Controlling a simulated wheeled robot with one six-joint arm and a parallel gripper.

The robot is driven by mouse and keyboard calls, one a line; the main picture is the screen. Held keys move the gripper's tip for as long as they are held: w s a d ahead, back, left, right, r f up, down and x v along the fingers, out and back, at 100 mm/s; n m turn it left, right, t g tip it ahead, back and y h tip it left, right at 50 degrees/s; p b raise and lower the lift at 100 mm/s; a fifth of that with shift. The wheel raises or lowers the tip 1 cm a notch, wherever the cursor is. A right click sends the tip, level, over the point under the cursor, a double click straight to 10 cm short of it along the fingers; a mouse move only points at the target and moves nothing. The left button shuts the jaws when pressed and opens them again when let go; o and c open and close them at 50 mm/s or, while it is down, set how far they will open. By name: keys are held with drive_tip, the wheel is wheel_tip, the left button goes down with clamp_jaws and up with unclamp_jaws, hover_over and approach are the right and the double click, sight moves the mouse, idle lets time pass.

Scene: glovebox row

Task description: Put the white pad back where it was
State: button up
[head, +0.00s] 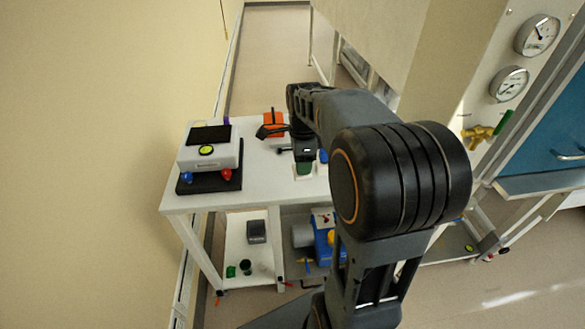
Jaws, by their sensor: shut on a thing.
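My gripper (302,152) is at the far end of my arm, over the right part of the white bench top. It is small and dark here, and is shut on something. The held thing is mostly hidden, and I cannot make out the white pad's outline. A small green block (304,169) shows directly below the gripper. I cannot tell whether they touch.
The white bench (190,202) carries a white device on a black base (208,184) at left and an orange box (273,120) at the back. Its lower shelf holds a grey box (256,231) and a blue machine (323,240). My arm hides the bench's right end.

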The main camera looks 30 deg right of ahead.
drive_tip(key=shift+w+d+f+p, duration=0.4)
drive_tip(key=shift+w+f, duration=1)
drive_tip(key=shift+w, duration=0.35)
drive_tip(key=shift+w+d+f+p, duration=0.4)
drive_tip(key=shift+w+f, duration=0.95)
drive_tip(key=shift+w, duration=0.45)
drive_tip(key=shift+w+d+f+p, duration=0.4)
drive_tip(key=shift+w+f, duration=1)
drive_tip(key=shift+w, duration=0.35)
drive_tip(key=shift+w+f, duration=0.1)
drive_tip(key=shift+f, duration=1.55)
drive_tip(key=shift+f, duration=0.2)
drive_tip(key=o, duration=0.9)
drive_tip(key=shift+r, duration=0.1)
